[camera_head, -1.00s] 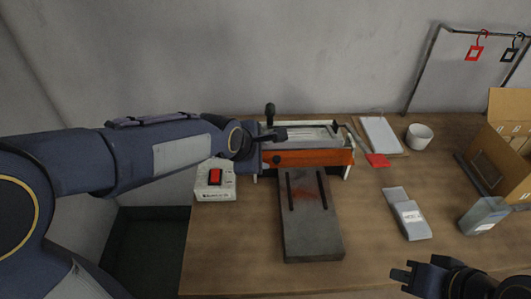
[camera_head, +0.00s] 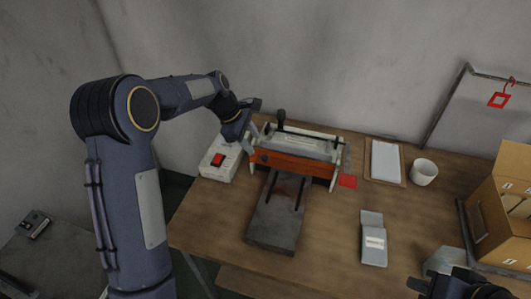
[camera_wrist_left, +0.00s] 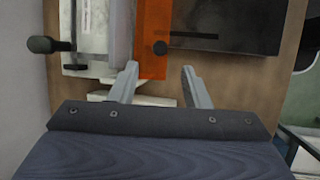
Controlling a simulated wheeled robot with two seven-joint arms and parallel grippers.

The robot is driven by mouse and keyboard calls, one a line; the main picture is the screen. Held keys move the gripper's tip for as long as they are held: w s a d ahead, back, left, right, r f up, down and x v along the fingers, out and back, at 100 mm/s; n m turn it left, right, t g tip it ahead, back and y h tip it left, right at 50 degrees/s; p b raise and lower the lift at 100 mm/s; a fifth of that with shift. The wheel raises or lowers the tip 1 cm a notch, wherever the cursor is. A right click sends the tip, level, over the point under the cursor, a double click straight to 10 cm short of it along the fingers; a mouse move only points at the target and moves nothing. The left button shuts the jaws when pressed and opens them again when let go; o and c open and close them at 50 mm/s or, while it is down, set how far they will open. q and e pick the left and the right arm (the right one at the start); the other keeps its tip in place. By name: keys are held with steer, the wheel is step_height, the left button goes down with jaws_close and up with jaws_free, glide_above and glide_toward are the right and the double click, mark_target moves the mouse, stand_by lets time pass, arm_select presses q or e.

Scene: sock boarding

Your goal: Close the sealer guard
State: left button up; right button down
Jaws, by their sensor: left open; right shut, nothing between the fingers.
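The sealer (camera_head: 297,148) stands at the back of the wooden table, with a long orange front panel (camera_head: 292,163) and a pale top plate. I cannot tell for certain which part is the guard or how far it is lowered. A black-knobbed handle (camera_head: 281,115) stands up at its back. My left gripper (camera_head: 247,136) is at the sealer's left end, open and empty. In the left wrist view, its spread fingers (camera_wrist_left: 159,76) are near the end of the orange panel (camera_wrist_left: 152,35) and a small black knob (camera_wrist_left: 160,47). My right gripper (camera_head: 432,284) is shut and empty at lower right.
A grey slide plate (camera_head: 272,228) extends in front of the sealer. A white switch box (camera_head: 214,163) stands left of it.

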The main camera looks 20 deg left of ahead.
mark_target(263, 157)
arm_select(q)
steer(key=p+x, duration=0.1)
steer(key=x, duration=0.6)
steer(key=shift+f, duration=0.1)
steer(key=shift+c, duration=0.4)
jaws_close()
steer(key=shift+f+b, duration=0.25)
steer(key=shift+b, duration=0.25)
steer(key=f+m+t+h+b, duration=0.1)
steer(key=t+b, duration=0.3)
steer(key=b, duration=1.4)
steer(key=f+m+t+b, duration=0.1)
steer(key=f+t+b, duration=0.3)
steer(key=b, duration=1.4)
steer(key=f+m+t+h+b, duration=0.1)
steer(key=t+b, duration=0.4)
steer(key=b, duration=1.3)
steer(key=shift+w+f+m+t+h+b, duration=0.15)
steer(key=shift+f+m+t, duration=0.1)
steer(key=shift+f, duration=0.25)
steer(key=shift+w+f+m+t+h+b, duration=0.15)
steer(key=shift+f+m, duration=0.1)
steer(key=shift+f, duration=0.25)
steer(key=shift+w+r+t+b, duration=0.1)
steer(key=shift+r+t+b, duration=0.2)
steer(key=shift+b, duration=0.55)
